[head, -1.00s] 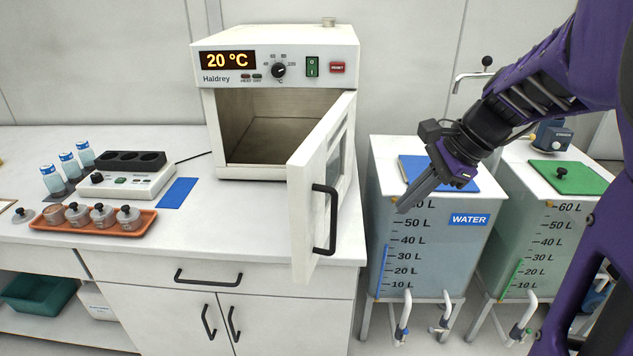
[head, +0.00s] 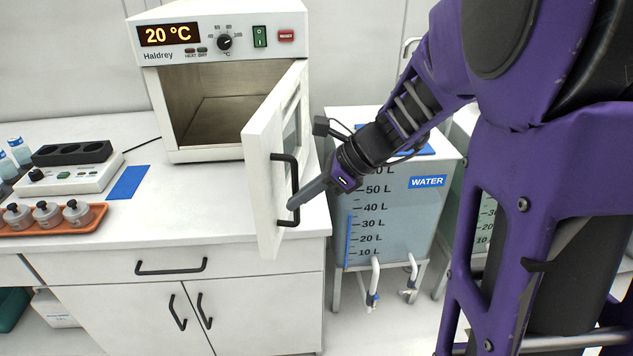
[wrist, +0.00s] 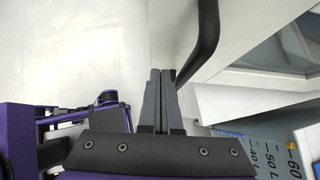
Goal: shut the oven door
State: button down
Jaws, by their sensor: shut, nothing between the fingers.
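The white oven (head: 222,85) stands on the bench with its display at 20 °C. Its door (head: 262,165) is swung wide open towards me, and the empty chamber (head: 215,115) shows. The black door handle (head: 294,180) is on the door's right-hand face; it also shows in the wrist view (wrist: 206,40). My gripper (head: 292,206) is shut and empty. Its tips are at the lower part of the handle, near the door's free edge. In the wrist view the closed fingers (wrist: 161,85) lie beside the handle; I cannot tell whether they touch it.
A water tank (head: 390,200) stands right of the bench, under my arm. The bench front is clear.

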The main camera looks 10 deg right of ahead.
jog(key=shift+w+a+r, duration=0.1)
jog(key=shift+w+a, duration=0.1)
jog(key=shift+a, duration=0.45)
jog(key=shift+w+a, duration=0.15)
jog(key=shift+a, duration=0.45)
